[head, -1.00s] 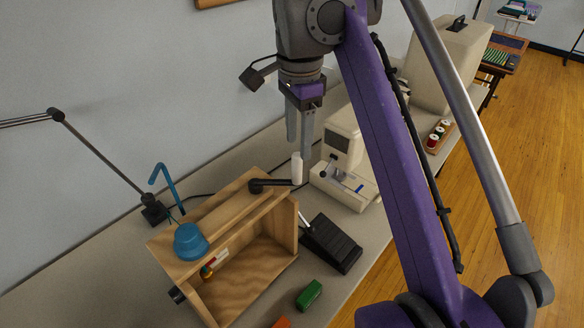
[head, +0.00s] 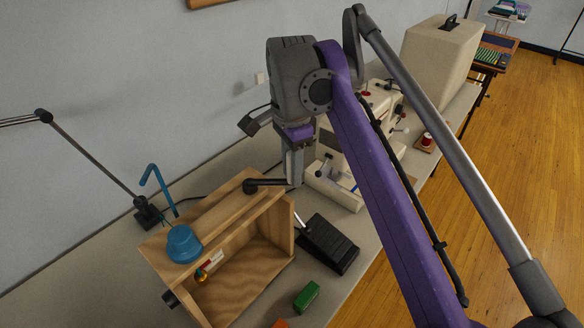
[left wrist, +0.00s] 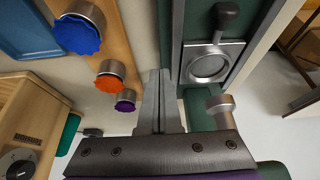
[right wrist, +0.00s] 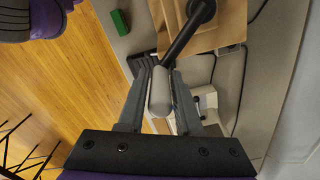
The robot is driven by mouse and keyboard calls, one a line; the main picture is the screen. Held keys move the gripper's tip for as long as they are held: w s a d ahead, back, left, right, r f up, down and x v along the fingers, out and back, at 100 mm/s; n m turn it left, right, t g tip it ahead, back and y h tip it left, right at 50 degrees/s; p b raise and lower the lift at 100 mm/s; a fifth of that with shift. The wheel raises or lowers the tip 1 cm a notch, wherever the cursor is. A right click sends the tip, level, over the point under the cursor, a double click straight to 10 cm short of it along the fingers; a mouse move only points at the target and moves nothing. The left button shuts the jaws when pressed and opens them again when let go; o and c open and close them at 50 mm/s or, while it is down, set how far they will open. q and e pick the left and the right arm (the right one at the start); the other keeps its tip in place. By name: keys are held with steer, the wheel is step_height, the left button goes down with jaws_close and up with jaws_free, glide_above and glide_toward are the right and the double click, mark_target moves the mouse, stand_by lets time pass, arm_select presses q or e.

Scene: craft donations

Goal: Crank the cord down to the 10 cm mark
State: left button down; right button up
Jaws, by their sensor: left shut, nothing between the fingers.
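The wooden crank box (head: 222,208) stands open-fronted on the table in the head view. Its black crank arm (head: 262,185) sticks out to the right from its top. My right gripper (head: 293,183) is at the arm's end, hiding the handle there. In the right wrist view, the pale crank handle (right wrist: 160,92) lies between the right fingers (right wrist: 160,85); whether they press on it is unclear. A small white scale label (head: 217,257) and a coloured weight (head: 202,275) show inside the box; the marks are unreadable. My left gripper (left wrist: 160,80) is shut and empty.
A sewing machine (head: 335,188) stands behind my right arm. Blue, orange and purple knobs (left wrist: 80,33) are left of my left gripper.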

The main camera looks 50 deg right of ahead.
jaws_close()
stand_by(1.1)
